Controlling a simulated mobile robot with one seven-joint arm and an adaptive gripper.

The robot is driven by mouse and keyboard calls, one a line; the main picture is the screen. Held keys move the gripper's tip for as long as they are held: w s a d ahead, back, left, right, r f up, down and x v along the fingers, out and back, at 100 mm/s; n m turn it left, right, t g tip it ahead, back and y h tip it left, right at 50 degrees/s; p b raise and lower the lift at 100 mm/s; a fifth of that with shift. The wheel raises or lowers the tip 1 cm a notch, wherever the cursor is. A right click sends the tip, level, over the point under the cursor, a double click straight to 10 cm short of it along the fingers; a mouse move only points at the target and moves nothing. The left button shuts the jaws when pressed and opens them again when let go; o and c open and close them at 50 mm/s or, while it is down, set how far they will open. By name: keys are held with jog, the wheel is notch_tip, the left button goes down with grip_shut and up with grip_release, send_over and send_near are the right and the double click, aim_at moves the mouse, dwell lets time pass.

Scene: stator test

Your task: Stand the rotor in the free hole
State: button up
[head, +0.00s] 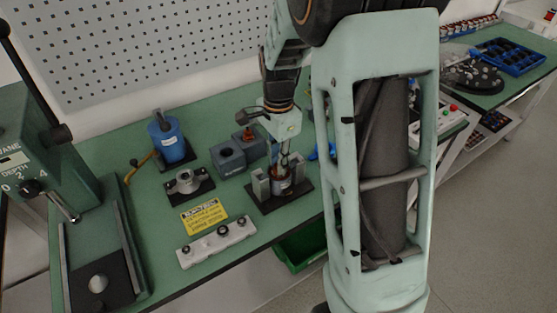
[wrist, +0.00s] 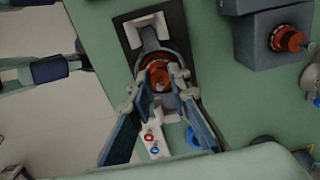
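A stator (head: 281,183) with copper-coloured windings stands on a dark fixture plate (head: 267,205) between grey uprights. It also shows in the wrist view (wrist: 158,58). My gripper (head: 286,158) is directly above it, pointing down. In the wrist view my gripper's fingers (wrist: 165,84) reach to the stator's mouth, on either side of a reddish core, seemingly a rotor (wrist: 160,77). Whether they press on it cannot be told. A grey block (head: 229,159) stands to the left. Behind it another grey block (head: 240,144) bears a copper-coloured rotor-like part (head: 249,134), also in the wrist view (wrist: 287,38).
A blue cylinder unit (head: 168,137) and a dark-based bearing piece (head: 186,182) stand left. A yellow label (head: 204,216) and a white strip with black knobs (head: 216,242) lie in front. A green press (head: 38,150) stands far left. The bench front edge is close.

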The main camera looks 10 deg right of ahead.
jog(key=shift+c, duration=1.4)
jog(key=shift+r, duration=0.15)
jog(key=shift+r+p, duration=3.4)
jog(key=shift+r, duration=0.75)
